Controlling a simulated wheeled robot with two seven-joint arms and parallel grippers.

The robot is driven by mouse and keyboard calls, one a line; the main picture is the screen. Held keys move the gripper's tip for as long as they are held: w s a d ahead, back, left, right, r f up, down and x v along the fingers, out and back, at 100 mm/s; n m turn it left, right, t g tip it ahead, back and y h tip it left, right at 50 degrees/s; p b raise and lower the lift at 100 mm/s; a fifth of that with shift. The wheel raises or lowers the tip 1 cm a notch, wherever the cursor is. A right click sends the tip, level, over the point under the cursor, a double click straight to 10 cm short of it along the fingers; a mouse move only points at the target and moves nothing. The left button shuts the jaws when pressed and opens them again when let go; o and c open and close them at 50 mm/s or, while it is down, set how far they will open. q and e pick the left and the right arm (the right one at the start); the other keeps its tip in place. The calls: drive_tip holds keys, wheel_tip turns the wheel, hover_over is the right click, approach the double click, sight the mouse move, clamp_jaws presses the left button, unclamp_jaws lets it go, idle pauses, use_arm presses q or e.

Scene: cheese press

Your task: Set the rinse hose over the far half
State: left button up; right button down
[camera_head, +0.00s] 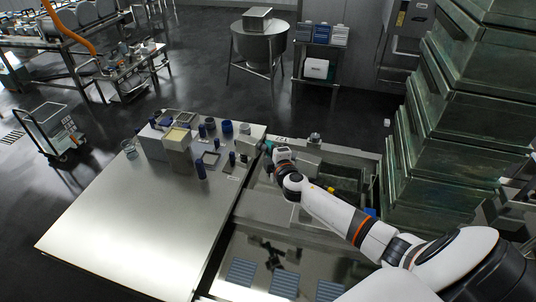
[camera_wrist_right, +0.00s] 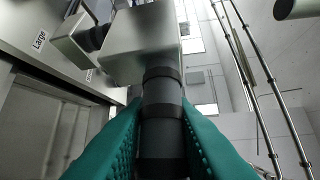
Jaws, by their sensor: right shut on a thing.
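My right gripper (camera_head: 267,147) reaches across the sink to the steel table's far right corner. In the right wrist view its teal fingers (camera_wrist_right: 152,150) are shut on a dark grey cylinder (camera_wrist_right: 162,105), seemingly part of the rinse hose. The cylinder joins a steel block (camera_wrist_right: 145,45) just beyond the fingers. In the head view the gripper and arm hide most of this piece. The sink's far half (camera_head: 365,157) lies right of the gripper, partly behind my arm. My left gripper is not in view.
The steel table (camera_head: 130,220) holds boxes, blue-capped bottles and a pale block (camera_head: 177,140) near its far end. Tall stacked green crates (camera_head: 450,120) crowd the right side. Blue slatted pieces (camera_head: 241,272) lie in the near basin. The table's near part is clear.

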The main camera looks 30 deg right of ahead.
drive_tip(key=w+d+m+g+h+b, duration=0.1)
drive_tip(key=d+m+g+h+b, duration=0.7)
drive_tip(key=d+m+h+b, duration=0.2)
drive_tip(key=shift+d+g+h, duration=0.4)
drive_tip(key=shift+d, duration=0.8)
drive_tip(key=shift+f, duration=0.1)
drive_tip(key=c, duration=1.3)
unclamp_jaws()
drive_tip(key=shift+o, duration=0.2)
drive_tip(key=v, duration=1.2)
drive_tip(key=shift+b, duration=0.4)
